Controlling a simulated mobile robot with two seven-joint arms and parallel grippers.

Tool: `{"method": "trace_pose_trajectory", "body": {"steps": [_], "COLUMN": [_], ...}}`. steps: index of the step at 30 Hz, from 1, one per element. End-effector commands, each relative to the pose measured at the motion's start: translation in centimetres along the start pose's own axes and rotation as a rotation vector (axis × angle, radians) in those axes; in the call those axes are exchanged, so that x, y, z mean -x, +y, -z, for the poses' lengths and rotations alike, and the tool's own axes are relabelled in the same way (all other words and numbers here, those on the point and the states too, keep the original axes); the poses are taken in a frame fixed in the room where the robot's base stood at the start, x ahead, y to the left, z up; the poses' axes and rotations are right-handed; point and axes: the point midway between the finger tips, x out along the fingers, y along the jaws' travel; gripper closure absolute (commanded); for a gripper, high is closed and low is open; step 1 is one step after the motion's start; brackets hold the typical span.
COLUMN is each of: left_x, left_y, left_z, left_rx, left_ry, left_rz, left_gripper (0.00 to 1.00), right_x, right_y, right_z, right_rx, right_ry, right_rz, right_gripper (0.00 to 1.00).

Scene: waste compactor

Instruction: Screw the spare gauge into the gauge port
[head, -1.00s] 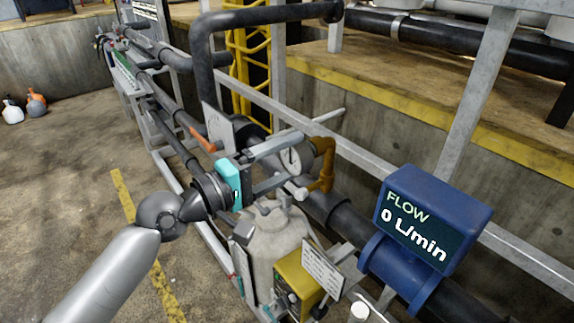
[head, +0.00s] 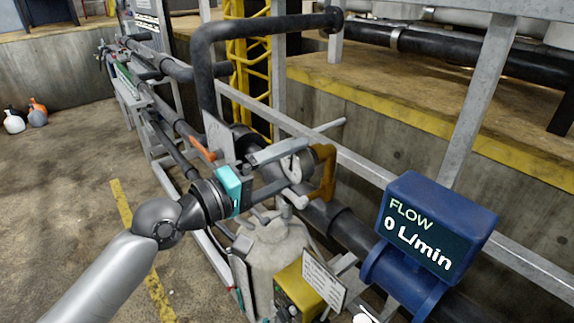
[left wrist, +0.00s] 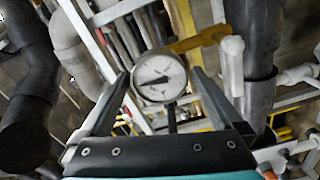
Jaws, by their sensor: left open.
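A round gauge with a white dial and dark rim (left wrist: 158,77) sits between the two spread fingers of my left gripper (left wrist: 160,85) in the left wrist view, with gaps at both sides. A dark stem runs down from it. In the head view the gauge (head: 296,166) is partly hidden by the fingers of my left gripper (head: 293,166), which is open around it. A brass-coloured pipe (head: 328,172) stands right behind the gauge; I cannot tell whether they join, or make out the gauge port. My right gripper is not in view.
A white cylindrical handle (left wrist: 233,65) lies close to the right finger. A pale tank (head: 272,250) and a yellow box (head: 298,290) stand below the gripper. A blue flow meter (head: 432,235) reading 0 L/min is to the right. Open floor lies left.

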Motion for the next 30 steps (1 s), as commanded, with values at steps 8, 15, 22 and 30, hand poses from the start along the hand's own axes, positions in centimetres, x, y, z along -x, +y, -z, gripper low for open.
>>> {"method": "trace_pose_trajectory", "body": {"steps": [8,15,22,30], "left_x": [0.0,0.0,0.0,0.0], "left_y": [0.5,0.3,0.4,0.1], "left_z": [0.1,-0.1,0.0,-0.1], "left_rx": [0.217,0.435,0.589,0.887], "left_ry": [0.001,0.001,0.002,0.000], "left_rz": [0.000,-0.002,-0.001,-0.003], "left_gripper": [0.00,0.00,0.00,0.00], "right_x": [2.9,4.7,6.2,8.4], "right_y": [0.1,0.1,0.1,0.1], "right_z": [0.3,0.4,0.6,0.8], "right_rx": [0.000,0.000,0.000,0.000], "right_ry": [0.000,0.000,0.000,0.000], "right_rz": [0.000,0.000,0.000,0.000], "right_gripper": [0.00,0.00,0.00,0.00]}}
